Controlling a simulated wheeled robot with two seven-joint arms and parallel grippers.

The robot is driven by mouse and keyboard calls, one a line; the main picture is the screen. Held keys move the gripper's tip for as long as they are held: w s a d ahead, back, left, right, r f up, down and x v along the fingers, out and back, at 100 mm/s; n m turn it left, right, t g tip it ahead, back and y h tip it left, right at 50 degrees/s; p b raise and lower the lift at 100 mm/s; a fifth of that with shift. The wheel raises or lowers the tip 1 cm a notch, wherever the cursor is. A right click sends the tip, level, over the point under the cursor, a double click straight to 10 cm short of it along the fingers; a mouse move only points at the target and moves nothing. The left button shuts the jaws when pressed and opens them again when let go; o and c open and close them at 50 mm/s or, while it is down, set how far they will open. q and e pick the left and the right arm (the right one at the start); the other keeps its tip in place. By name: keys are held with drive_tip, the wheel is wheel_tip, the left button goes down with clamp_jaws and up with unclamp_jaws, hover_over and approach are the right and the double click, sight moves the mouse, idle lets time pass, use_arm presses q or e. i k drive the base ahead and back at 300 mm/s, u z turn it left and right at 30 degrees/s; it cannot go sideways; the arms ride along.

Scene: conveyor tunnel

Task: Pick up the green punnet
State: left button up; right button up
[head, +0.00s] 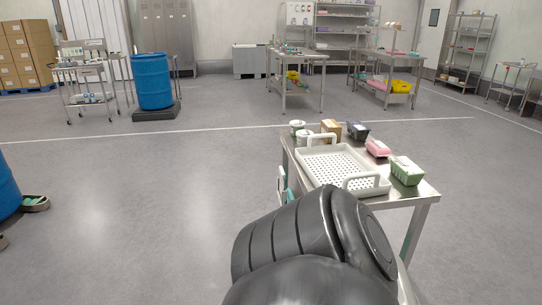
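The green punnet (406,172) stands upright near the right front corner of a small steel table (422,192). Pale contents show at its top. It stands just right of a white perforated tray (338,165) with two raised handles. A pink punnet (377,148) is just behind it. A large dark rounded part, which looks like one of my own arm links, fills the lower middle and covers the table's front left part. Neither of my grippers shows. No gripper is seen at the green punnet.
A dark punnet (357,130), a brown box (330,126) and pale tubs (303,135) line the table's back. A blue barrel (153,82) stands far left, and another blue barrel (7,190) is at the left edge. The floor left of the table is clear.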

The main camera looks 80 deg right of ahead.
sight(409, 174)
drive_tip(key=z, duration=3.5)
